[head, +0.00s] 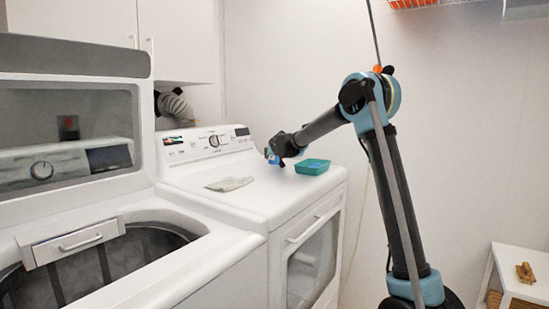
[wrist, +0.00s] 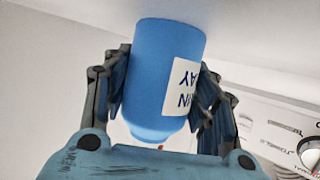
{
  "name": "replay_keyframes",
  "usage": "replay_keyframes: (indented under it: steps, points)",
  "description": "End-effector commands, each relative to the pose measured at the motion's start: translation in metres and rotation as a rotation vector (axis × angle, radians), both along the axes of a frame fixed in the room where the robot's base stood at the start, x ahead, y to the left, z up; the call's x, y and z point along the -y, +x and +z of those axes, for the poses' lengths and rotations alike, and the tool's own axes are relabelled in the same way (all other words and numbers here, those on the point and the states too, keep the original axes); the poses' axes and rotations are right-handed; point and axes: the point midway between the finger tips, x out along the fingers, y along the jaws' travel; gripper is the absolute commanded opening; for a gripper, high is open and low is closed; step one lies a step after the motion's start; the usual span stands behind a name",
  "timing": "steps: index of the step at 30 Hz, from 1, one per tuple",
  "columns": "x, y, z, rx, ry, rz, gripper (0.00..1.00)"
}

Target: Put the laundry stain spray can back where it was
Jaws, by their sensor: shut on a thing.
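My gripper (head: 272,156) is over the top of the white dryer (head: 240,196), at the end of my arm reaching in from the right. In the wrist view its two fingers are closed on the sides of a blue spray can (wrist: 162,75). The can has a white label with dark lettering that appears upside down in that view. The can's far end lies near the pale surface at the top of the wrist view; I cannot tell whether it touches. In the head view the can is small and mostly hidden by the gripper.
A teal tray (head: 313,169) with something blue in it sits on the dryer right of my gripper. A pale folded cloth (head: 229,184) lies to the left. The control panel (head: 205,143) rises behind. An open washer (head: 120,245) stands left, and a white stool (head: 522,262) right.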

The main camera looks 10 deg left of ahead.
Motion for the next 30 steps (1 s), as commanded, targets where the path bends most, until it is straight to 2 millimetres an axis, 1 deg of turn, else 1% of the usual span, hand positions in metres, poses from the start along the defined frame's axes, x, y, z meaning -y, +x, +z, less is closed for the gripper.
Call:
replay_keyframes:
  steps: [2,3,4,5,16,19,23,30]
  points:
    - [0.0,0.0,-0.001,0.0,0.0,0.0,0.09]
    - [0.0,0.0,-0.001,0.0,0.0,0.0,0.62]
    - [0.0,0.0,-0.001,0.0,0.0,0.0,0.69]
    - [0.0,0.0,-0.001,0.0,0.0,0.0,0.73]
    - [0.0,0.0,0.0,0.0,0.0,0.0,0.73]
    - [0.001,-0.004,0.002,0.0,0.0,0.0,0.73]
    - [0.005,-0.016,0.007,0.0,0.0,0.001,0.73]
    - [0.016,-0.048,0.021,0.0,-0.001,0.001,0.73]
